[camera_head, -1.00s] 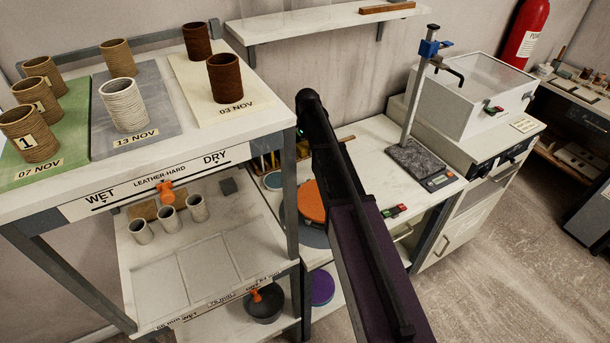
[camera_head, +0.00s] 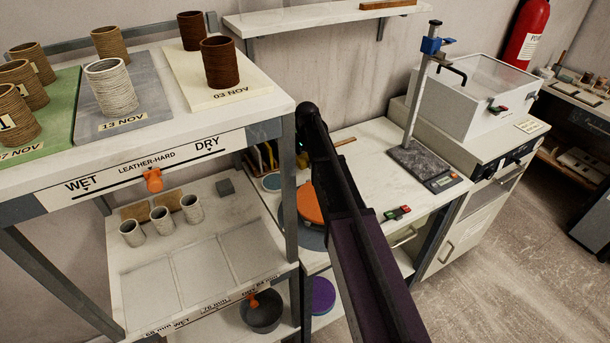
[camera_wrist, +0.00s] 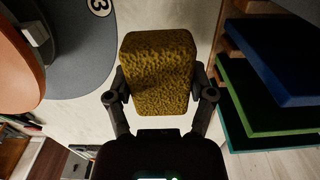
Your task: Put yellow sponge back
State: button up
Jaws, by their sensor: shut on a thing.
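The yellow sponge (camera_wrist: 158,72) is a rough, porous, mustard-coloured block in the middle of the wrist view. My gripper (camera_wrist: 160,95) is shut on it, with one finger at each side. A pale worktop (camera_wrist: 85,118) shows beyond the sponge; I cannot tell how high the sponge is above it. In the head view my arm reaches over the worktop (camera_head: 375,165) beside the shelf rack, and both the gripper and the sponge are hidden.
In the wrist view, blue (camera_wrist: 270,62) and green (camera_wrist: 265,103) slabs are stacked at right. The rack's top shelf (camera_head: 255,105) holds several clay cups. A stand with a grey base (camera_head: 425,162) is at right.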

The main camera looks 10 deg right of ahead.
aim_at(307, 174)
jog(key=shift+f, duration=0.4)
jog(key=shift+f+b, duration=1.8)
jog(key=shift+b, duration=0.2)
jog(key=shift+f, duration=0.15)
jog(key=o, duration=1)
jog(key=shift+c, duration=0.2)
jog(key=shift+r, duration=0.25)
notch_tip(307, 174, up, 12)
jog(key=p, duration=1.2)
